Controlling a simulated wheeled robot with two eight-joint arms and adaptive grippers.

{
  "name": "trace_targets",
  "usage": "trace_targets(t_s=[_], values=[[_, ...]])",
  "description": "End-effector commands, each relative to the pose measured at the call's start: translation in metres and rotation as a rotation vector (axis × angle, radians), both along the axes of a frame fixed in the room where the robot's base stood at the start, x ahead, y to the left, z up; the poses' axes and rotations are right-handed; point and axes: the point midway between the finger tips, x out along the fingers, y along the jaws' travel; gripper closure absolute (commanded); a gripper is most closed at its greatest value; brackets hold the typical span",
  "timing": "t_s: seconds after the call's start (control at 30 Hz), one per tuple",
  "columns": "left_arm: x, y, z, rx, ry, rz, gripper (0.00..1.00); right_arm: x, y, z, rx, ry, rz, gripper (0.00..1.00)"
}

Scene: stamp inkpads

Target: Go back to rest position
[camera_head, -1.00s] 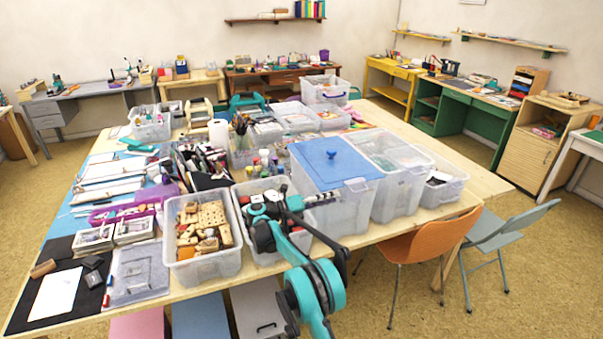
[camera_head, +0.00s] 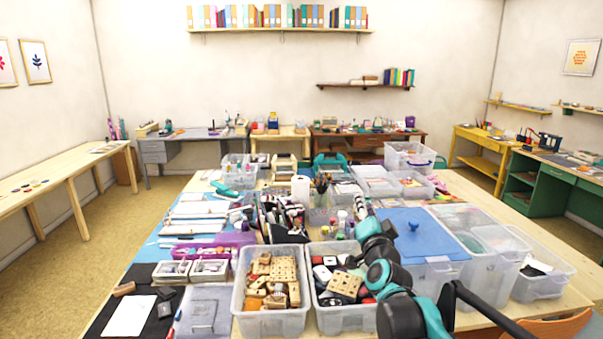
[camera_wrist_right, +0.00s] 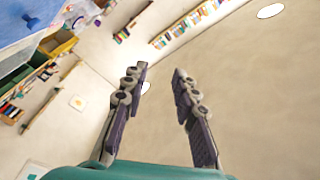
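My right gripper (camera_head: 358,205) points up, away from me, over the big table (camera_head: 470,325), between the clear bins and the blue-lidded box. In the right wrist view, my right gripper (camera_wrist_right: 161,75) has its two fingers well apart. There is nothing between them but wall and ceiling behind. My right forearm comes in from the lower right and hides part of the table. My left gripper is in neither view.
A clear bin of wooden stamps (camera_head: 241,315) stands beside a bin of dark inkpads (camera_head: 345,320). To the right are a clear box with a blue lid (camera_head: 420,235) and more clear bins (camera_head: 490,270). An orange chair (camera_head: 565,328) stands at the lower right.

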Motion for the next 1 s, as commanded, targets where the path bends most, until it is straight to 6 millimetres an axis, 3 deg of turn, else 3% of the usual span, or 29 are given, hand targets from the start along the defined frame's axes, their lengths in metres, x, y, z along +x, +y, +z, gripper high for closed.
trace_targets(t_s=[0.03, 0.1, 0.23, 0.4, 0.53, 0.7, 1.0], values=[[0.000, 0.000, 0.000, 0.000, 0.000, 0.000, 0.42, -0.027, 0.009, -0.015, -0.078, 0.073, 0.047, 0.72], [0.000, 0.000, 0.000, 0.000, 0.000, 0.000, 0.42, -0.064, 0.020, -0.044, -0.194, 0.183, 0.112, 0.72], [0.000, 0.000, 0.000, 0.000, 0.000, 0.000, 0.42, -0.141, 0.027, -0.110, -0.401, 0.399, 0.217, 0.72], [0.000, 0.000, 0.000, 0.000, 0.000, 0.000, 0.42, -0.241, 0.015, -0.198, -0.622, 0.669, 0.316, 0.72], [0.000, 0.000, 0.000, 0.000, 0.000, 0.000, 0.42, -0.302, 0.000, -0.249, -0.737, 0.836, 0.362, 0.72], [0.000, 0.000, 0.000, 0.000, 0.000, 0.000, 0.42, -0.346, -0.015, -0.284, -0.810, 0.960, 0.391, 0.72], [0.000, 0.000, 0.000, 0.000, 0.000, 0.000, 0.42, -0.353, -0.017, -0.290, -0.823, 0.981, 0.395, 0.72]])
